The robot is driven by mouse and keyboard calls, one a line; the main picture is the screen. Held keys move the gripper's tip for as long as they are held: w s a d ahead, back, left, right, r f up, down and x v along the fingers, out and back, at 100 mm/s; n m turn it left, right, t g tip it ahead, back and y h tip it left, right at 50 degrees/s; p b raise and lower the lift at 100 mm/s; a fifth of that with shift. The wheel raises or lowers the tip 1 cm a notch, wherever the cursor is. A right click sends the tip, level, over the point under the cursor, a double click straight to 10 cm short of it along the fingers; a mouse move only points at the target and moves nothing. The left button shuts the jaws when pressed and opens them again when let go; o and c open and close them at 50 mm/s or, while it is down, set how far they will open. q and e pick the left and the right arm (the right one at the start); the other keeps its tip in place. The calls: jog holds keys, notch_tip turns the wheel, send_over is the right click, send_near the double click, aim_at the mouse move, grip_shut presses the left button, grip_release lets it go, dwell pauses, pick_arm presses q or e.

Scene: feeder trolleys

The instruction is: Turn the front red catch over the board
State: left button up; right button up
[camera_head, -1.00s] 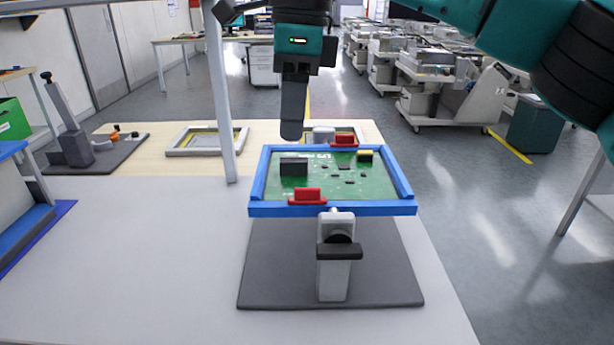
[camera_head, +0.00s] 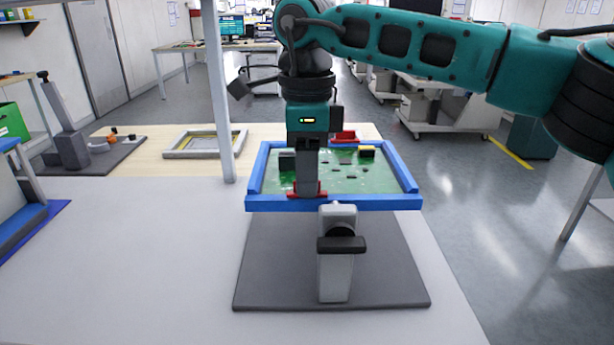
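The green board (camera_head: 350,180) lies in a blue frame (camera_head: 390,203), held up on a grey stand (camera_head: 335,275) over a dark base plate. The front red catch (camera_head: 321,190) sits on the near bar of the frame, left of its middle, and is mostly hidden by my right gripper. The rear red catch (camera_head: 345,136) shows at the far bar. My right gripper (camera_head: 308,192) points down right at the front catch; its fingers overlap in this view, so their opening and any touch on the catch cannot be made out. My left gripper is not in view.
A grey post (camera_head: 217,90) stands left of the frame. The light table left of the stand is clear.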

jog(key=shift+f, duration=0.2)
grip_shut()
dwell(0.4)
